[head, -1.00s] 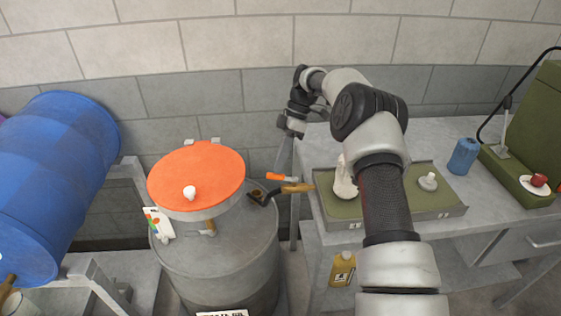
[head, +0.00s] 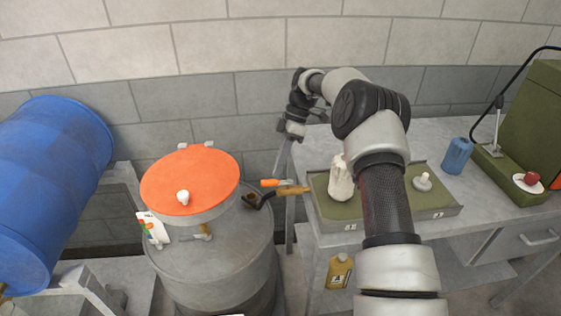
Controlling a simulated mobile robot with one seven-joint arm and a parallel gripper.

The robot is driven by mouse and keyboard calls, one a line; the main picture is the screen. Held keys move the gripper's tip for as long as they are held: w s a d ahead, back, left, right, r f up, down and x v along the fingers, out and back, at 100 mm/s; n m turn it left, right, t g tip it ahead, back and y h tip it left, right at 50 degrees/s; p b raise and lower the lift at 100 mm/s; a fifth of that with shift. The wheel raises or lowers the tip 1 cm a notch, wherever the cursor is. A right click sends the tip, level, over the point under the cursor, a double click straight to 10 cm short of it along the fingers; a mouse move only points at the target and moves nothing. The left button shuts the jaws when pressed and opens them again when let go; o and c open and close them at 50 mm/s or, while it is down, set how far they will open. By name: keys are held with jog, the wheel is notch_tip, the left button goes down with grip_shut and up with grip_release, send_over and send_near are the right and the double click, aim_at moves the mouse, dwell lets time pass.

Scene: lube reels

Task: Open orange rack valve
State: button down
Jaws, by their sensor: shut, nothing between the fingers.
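No part is clearly recognisable as the orange rack valve. The nearest orange things are a flat round orange top (head: 190,182) above a grey drum and a small orange-tipped piece (head: 271,183) beside a brown wooden handle (head: 292,190). A small brass tap (head: 204,233) sits under the orange top's rim. My gripper (head: 284,152) hangs from the arm's far end, pointing down between the drum and the bench. It is shut and empty, above the orange-tipped piece and apart from it. Its fingertips are small and hard to make out.
A blue drum (head: 50,180) lies on a grey rack (head: 128,190) at the left. The grey drum (head: 225,270) stands in the middle. A bench at the right holds a green-lined tray (head: 390,214) with a white bottle (head: 341,180), a blue can (head: 457,155) and a green machine (head: 530,120).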

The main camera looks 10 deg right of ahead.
jog(key=p+v, duration=0.6)
jog(key=v, duration=0.6)
jog(key=shift+p, duration=0.35)
jog(key=shift+f, duration=0.1)
